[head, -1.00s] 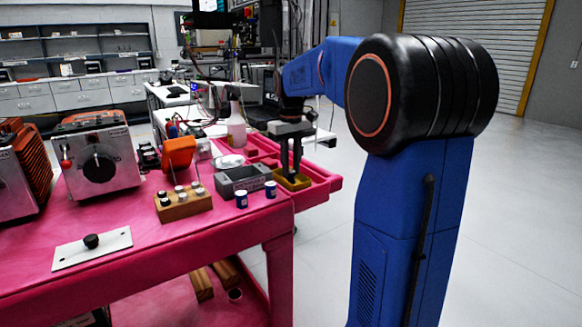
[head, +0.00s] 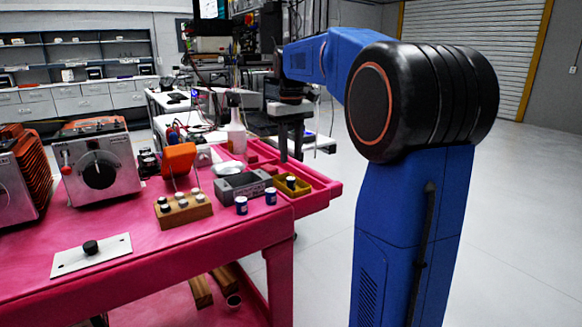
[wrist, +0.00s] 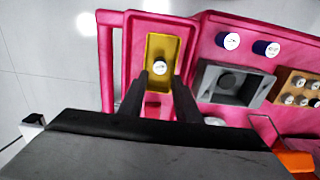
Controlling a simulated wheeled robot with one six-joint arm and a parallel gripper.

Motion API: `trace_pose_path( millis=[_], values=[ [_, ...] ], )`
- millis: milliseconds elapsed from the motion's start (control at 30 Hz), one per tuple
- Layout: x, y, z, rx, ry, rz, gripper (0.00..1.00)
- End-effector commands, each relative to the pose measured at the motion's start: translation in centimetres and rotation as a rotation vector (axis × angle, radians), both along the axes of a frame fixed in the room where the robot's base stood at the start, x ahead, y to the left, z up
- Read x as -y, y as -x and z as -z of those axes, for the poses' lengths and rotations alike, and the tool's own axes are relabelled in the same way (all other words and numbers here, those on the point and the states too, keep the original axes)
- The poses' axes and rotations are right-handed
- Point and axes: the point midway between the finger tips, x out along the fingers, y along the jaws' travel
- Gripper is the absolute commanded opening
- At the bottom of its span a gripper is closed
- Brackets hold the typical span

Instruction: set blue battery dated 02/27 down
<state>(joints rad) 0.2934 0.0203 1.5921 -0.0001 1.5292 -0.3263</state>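A blue battery with a pale top (head: 291,183) stands upright in the yellow bin (head: 303,190) at the cart's right end. In the wrist view that battery (wrist: 160,67) shows inside the yellow bin (wrist: 154,42), just beyond my fingertips. My gripper (head: 291,154) is above the bin, clear of the battery. In the wrist view its two fingers (wrist: 160,82) are apart with nothing between them. Two more blue batteries, a left one (head: 241,205) and a right one (head: 270,196), stand on the cart in front of the grey box. No printed date is readable.
The grey open box (head: 243,185) is left of the yellow bin. A wooden block (head: 184,210) holding several small cylinders stands farther left. A white plate with a black knob (head: 91,254) lies on the pink cart (head: 180,262). Bare cart surface lies around the plate.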

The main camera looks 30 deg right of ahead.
Motion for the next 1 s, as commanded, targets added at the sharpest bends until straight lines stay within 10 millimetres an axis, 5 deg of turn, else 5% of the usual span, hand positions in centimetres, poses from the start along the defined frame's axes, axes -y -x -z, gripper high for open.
trace_pose_path(
  millis=[300, 667, 1000],
  values=[
    [0.0, 0.0, -4.3, 0.0, 0.0, 0.0, 0.3],
    [-0.3, 0.4, -5.0, 0.005, 0.002, 0.0, 0.3],
    [-5.8, 7.4, -2.4, 0.097, 0.022, 0.004, 0.3]
  ],
)
